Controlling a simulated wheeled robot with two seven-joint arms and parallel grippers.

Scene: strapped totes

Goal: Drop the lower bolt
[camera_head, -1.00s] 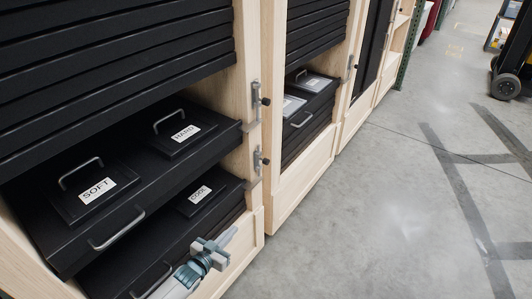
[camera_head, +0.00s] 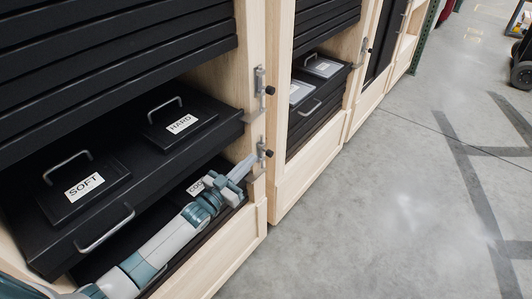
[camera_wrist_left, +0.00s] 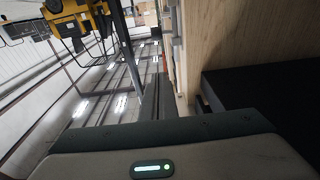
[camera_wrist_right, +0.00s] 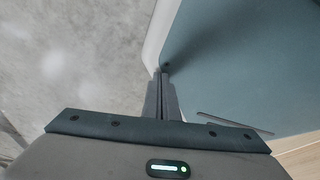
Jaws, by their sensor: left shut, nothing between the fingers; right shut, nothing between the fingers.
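The lower bolt (camera_head: 262,152) is a grey metal slide bolt with a dark knob, on the light wooden post between two bays. An upper bolt (camera_head: 262,88) of the same kind sits above it. My left gripper (camera_head: 247,166) is shut and empty, its fingertips close beside the lower bolt, at about its height. I cannot tell whether they touch it. In the left wrist view the bolt is not clearly made out. My right gripper (camera_wrist_right: 163,75) is shut and empty, seen only in the right wrist view, away from the bolts.
Black lidded totes labelled SOFT (camera_head: 84,187) and HARD (camera_head: 181,124) sit on the shelf left of the post. My left arm crosses a lower tote labelled COOK (camera_head: 195,187). Another bay (camera_head: 317,82) stands right.

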